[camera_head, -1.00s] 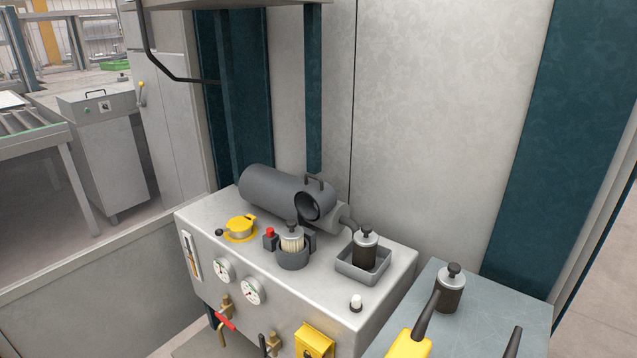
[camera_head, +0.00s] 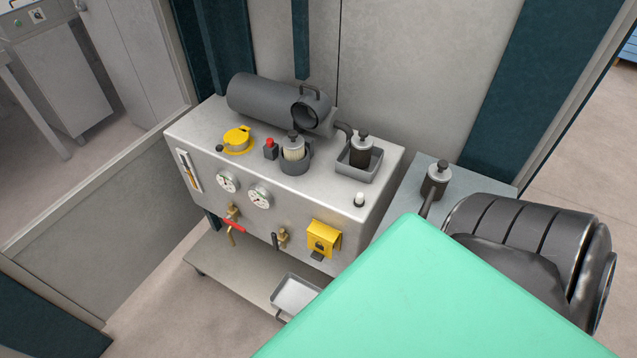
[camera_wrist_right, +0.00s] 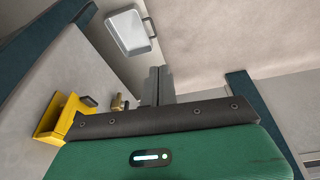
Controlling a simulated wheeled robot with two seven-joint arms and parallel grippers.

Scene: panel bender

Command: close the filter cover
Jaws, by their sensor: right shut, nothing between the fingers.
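A dark grey cylindrical housing (camera_head: 262,102) lies on top of the grey cabinet in the head view. Its right end has a dark round opening with a handled ring-like part (camera_head: 313,106) at it; whether this is the filter cover is hard to tell. A pale pleated filter with a dark knob (camera_head: 293,147) stands upright in a round cup in front. A yellow round lid (camera_head: 238,139) sits to the left. My right gripper (camera_wrist_right: 156,85) is shut and empty in the right wrist view, apart from the housing. My left gripper is not in view.
A dark filter (camera_head: 361,151) stands in a grey tray, another (camera_head: 436,180) on the side table. Gauges, valves and a yellow box (camera_head: 323,239) are on the cabinet front; the box also shows in the wrist view (camera_wrist_right: 58,120). A shallow metal tray (camera_head: 295,293) lies below.

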